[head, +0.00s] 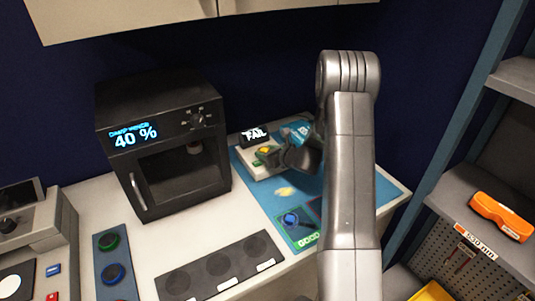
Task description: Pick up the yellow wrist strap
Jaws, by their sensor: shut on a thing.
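The yellow wrist strap (264,150) is small in the head view, a yellow-and-green patch at a pale tester plate with a black display (254,136) reading "FAIL". My gripper (278,156) reaches in from the right and is shut on the strap. The fingers are dark and partly hide it. I cannot tell whether the strap still touches the plate.
A blue strap (291,219) lies in the green-framed "GOOD" area of the blue mat (262,191). A pale yellow spot (284,192) lies between. A black oven-like box (163,142) stands left; shelving (486,205) rises right.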

